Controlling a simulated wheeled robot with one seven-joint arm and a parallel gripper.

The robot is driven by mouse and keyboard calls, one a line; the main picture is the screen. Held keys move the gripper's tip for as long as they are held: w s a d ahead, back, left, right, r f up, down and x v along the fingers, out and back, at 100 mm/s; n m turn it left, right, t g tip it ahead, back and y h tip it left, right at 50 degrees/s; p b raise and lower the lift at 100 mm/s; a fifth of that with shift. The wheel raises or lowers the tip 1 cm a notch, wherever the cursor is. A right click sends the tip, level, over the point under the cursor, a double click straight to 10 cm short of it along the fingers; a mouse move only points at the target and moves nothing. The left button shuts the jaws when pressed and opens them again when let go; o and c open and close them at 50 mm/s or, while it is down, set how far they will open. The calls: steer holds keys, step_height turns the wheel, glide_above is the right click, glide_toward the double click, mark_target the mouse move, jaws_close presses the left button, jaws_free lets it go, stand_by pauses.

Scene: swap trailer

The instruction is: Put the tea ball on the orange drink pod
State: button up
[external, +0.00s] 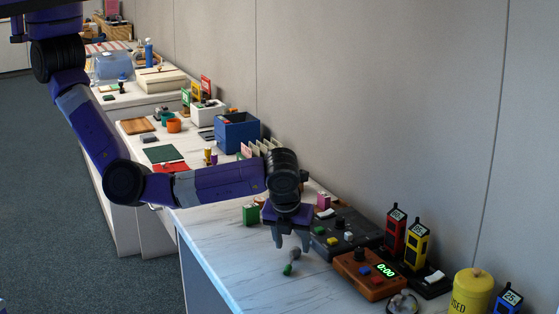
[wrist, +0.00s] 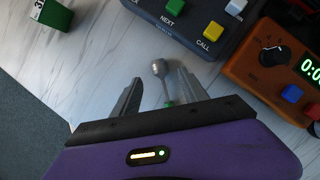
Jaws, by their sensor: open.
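The tea ball (wrist: 158,67) is a small grey ball on a thin stem with a green end, lying on the marbled counter. It also shows in the external view (external: 295,255), with its green end toward the front. My gripper (external: 291,240) is open and empty, pointing down above and slightly behind the tea ball. In the wrist view, my gripper (wrist: 160,79) has its fingers on either side of the stem, with the ball near the fingertips. The green end is partly hidden by the gripper body. I cannot pick out an orange drink pod for certain.
A dark button panel (external: 338,236) and an orange timer box (external: 370,273) stand right of the tea ball. A green box (external: 251,214) stands left of my gripper. A yellow canister (external: 471,292) is at the front right. The counter's front left is clear.

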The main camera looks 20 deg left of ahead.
mark_target(294, 252)
steer(key=shift+x, duration=1.55)
jaws_close()
steer(key=shift+r, duration=0.15)
